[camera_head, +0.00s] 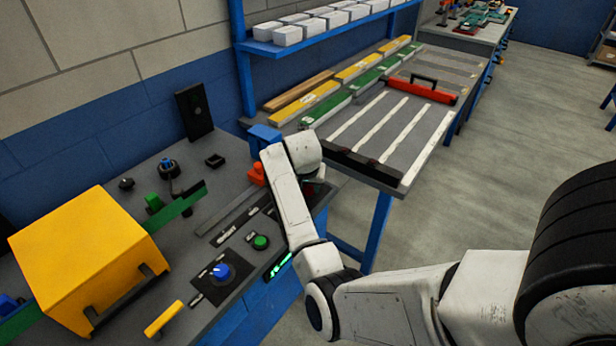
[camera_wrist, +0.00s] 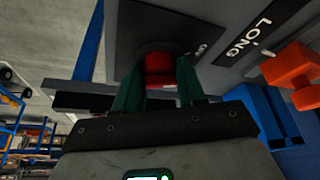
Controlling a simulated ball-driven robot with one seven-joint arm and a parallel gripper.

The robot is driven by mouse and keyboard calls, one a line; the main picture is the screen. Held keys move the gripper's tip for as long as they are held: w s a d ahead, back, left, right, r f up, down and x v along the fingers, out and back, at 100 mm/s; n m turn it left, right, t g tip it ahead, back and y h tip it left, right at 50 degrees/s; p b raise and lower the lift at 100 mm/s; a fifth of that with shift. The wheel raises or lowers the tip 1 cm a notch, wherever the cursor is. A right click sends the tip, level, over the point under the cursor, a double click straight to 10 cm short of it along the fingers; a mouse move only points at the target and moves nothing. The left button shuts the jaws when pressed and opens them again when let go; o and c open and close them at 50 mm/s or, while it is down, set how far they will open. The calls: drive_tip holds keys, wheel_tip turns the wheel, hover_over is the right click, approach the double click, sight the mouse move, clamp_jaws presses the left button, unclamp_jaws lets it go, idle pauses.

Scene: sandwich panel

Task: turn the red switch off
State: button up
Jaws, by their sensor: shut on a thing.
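The red switch (camera_wrist: 159,65) sits in a dark round recess on a grey panel plate in the wrist view. My gripper (camera_wrist: 161,84) has its two green fingers on either side of the switch, closed on it. The fingers hide much of the switch, so I cannot tell its setting. A small label (camera_wrist: 197,52) beside it is too blurred to read. In the head view my white arm covers most of this spot, and only a dark and reddish bit shows at the panel's right end.
An orange-red knob (camera_wrist: 292,73) stands right of the switch, near a label reading LONG (camera_wrist: 249,39). The panel table (camera_head: 188,236) also carries a green button (camera_head: 261,242), a blue knob (camera_head: 221,271) and a yellow box (camera_head: 78,257). A grey workbench (camera_head: 402,181) stands beyond my arm.

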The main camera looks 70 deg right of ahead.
drive_tip(key=shift+r+n+t+p, duration=0.1)
drive_tip(key=shift+n+t+p, duration=0.5)
drive_tip(key=shift+n+p, duration=0.85)
drive_tip(key=shift+n+y, duration=0.3)
drive_tip(key=shift+n, duration=0.05)
drive_tip(key=o, duration=1)
drive_tip(key=shift+s, duration=0.1)
drive_tip(key=v, duration=1)
drive_tip(key=shift+a+r+b, duration=0.15)
drive_tip(key=shift+r+b, duration=0.15)
drive_tip(key=shift+b, duration=0.1)
